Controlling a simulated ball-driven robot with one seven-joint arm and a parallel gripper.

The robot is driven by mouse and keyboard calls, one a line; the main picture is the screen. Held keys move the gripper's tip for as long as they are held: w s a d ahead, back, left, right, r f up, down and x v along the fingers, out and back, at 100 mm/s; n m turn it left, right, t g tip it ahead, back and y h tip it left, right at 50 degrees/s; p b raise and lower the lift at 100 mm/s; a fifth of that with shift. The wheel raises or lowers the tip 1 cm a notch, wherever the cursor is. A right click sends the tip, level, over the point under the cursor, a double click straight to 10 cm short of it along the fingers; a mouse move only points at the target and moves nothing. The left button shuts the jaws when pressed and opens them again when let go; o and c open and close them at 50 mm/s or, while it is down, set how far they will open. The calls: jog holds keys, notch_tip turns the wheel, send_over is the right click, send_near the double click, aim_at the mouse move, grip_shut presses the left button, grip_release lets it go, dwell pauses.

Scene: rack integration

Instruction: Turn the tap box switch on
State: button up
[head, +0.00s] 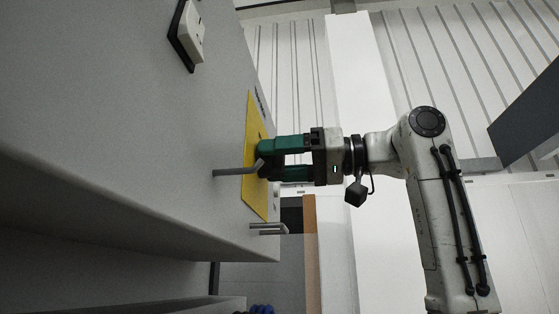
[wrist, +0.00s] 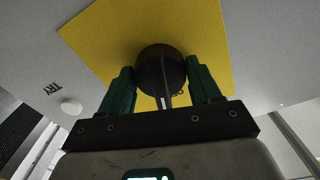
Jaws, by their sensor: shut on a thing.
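The tap box switch shows in the wrist view as a round black knob (wrist: 161,66) with a thin lever part toward me, on a yellow plate (wrist: 105,42). In the head view the yellow plate (head: 256,200) is on the face of a grey cabinet (head: 120,110). My gripper (head: 264,160) reaches the plate from the right, and its two green fingers are shut on the black knob, one on each side. In the head view the fingers hide most of the knob. I cannot tell which position the switch points to.
A metal bar (head: 236,172) sticks out by the plate, close to my lower finger. A metal peg (head: 268,229) is near the cabinet's lower edge. A white fitting on a black base (head: 190,32) is higher up. A white round button (wrist: 70,106) sits beside the plate.

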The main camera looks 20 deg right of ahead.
jog(key=m, duration=0.3)
jog(key=shift+m, duration=0.4)
jog(key=m, duration=0.3)
jog(key=shift+m+b, duration=0.3)
jog(key=shift+b, duration=0.05)
jog(key=m+b, duration=0.1)
jog(key=m, duration=0.3)
jog(key=shift+r+m, duration=0.1)
jog(key=shift+m, duration=1.6)
jog(key=shift+b, duration=0.3)
jog(key=o, duration=1.1)
jog(key=shift+c, duration=0.2)
jog(key=b+v, duration=0.3)
jog(key=v, duration=0.7)
jog(key=shift+s+d, duration=0.25)
jog(key=shift+d, duration=0.1)
